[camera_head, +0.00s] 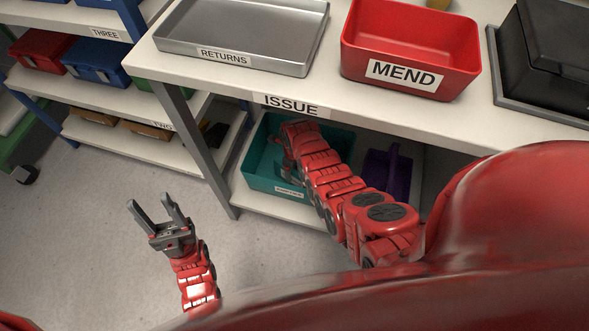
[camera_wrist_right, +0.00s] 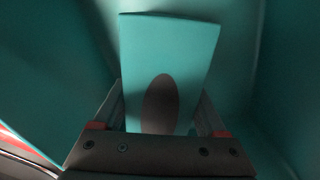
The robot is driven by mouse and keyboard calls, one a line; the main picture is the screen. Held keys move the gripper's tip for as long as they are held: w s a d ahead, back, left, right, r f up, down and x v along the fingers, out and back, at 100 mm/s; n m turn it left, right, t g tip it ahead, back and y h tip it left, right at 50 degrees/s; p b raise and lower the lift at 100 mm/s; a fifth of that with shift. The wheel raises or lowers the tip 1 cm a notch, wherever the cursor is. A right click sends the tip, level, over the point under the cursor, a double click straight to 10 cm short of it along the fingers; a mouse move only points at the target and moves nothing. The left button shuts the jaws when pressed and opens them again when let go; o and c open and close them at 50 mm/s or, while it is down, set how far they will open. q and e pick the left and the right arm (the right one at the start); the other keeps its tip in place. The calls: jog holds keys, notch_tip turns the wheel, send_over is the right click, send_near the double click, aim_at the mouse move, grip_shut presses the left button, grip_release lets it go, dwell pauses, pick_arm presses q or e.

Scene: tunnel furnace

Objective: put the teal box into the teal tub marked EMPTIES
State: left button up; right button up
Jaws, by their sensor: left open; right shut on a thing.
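The teal tub (camera_head: 258,180) stands on the low shelf under the ISSUE counter; the small label on its front is too small to read surely. My right arm reaches down into it, and my right gripper (camera_head: 288,167) is inside, partly hidden by the arm. In the right wrist view my right gripper (camera_wrist_right: 160,112) is shut on the teal box (camera_wrist_right: 170,50), which has a dark oval on its face. Teal tub walls (camera_wrist_right: 55,75) surround it. I cannot tell whether the box touches the tub floor. My left gripper (camera_head: 151,203) is open and empty above the floor.
A purple carrier (camera_head: 385,175) stands right of the tub on the low shelf. On the counter (camera_head: 235,87) above are a grey RETURNS tray (camera_head: 285,62), a red MEND bin (camera_head: 440,50) and a black case (camera_head: 555,45). A blue-framed rack stands left.

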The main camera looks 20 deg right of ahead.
jog(key=o, duration=1.3)
jog(key=shift+r, duration=0.6)
notch_tip(320, 180, up, 16)
jog(key=p, duration=0.3)
jog(key=shift+r+p, duration=0.1)
jog(key=shift+p, duration=0.3)
